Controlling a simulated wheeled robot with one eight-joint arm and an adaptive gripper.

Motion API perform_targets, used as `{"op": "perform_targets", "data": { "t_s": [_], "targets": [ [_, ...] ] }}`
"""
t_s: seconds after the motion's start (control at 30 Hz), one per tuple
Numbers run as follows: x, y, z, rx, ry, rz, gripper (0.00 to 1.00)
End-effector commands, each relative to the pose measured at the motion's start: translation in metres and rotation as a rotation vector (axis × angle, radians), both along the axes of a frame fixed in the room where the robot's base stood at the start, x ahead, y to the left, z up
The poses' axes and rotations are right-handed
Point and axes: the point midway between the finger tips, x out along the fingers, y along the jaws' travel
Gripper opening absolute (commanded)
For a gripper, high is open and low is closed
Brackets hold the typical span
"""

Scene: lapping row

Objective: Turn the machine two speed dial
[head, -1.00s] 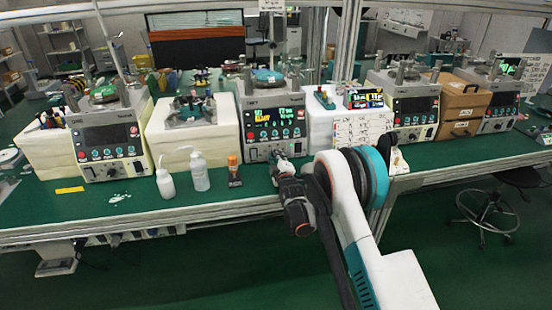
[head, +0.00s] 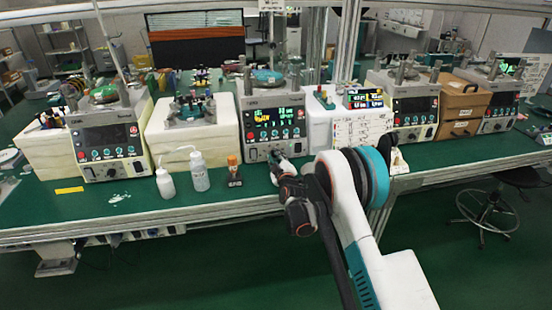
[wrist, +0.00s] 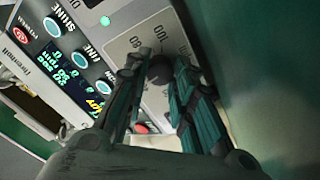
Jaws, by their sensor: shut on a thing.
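Machine two (head: 253,152), a cream lapping machine with a lit display, stands at the middle of the bench. In the wrist view its front panel (wrist: 122,46) is tilted, with a printed number scale around the black speed dial (wrist: 159,68). My gripper (wrist: 157,76) is shut on the dial, one dark teal finger on each side. In the head view my gripper (head: 279,167) reaches the lower front of the machine, and the dial is hidden behind it.
Two white bottles (head: 200,172) and a small orange-capped bottle (head: 234,170) stand on the green bench (head: 120,205) left of my gripper. A white box (head: 322,126) is right of the machine. Other machines (head: 105,142) line the row.

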Motion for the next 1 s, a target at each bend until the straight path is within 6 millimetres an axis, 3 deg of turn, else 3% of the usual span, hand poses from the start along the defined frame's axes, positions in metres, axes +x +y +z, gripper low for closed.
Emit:
{"op": "perform_targets", "data": {
  "t_s": [0.07, 0.1, 0.17, 0.63, 1.0],
  "targets": [
    [-0.001, 0.0, -0.001, 0.0, 0.001, 0.001, 0.0],
    [-0.001, 0.0, -0.001, 0.0, 0.001, 0.001, 0.3],
    [0.0, 0.0, -0.001, 0.0, 0.001, 0.001, 0.43],
    [-0.009, -0.003, 0.0, -0.001, 0.0, 0.001, 0.45],
    [-0.076, -0.024, 0.003, -0.001, 0.001, 0.0, 0.45]
  ]
}}
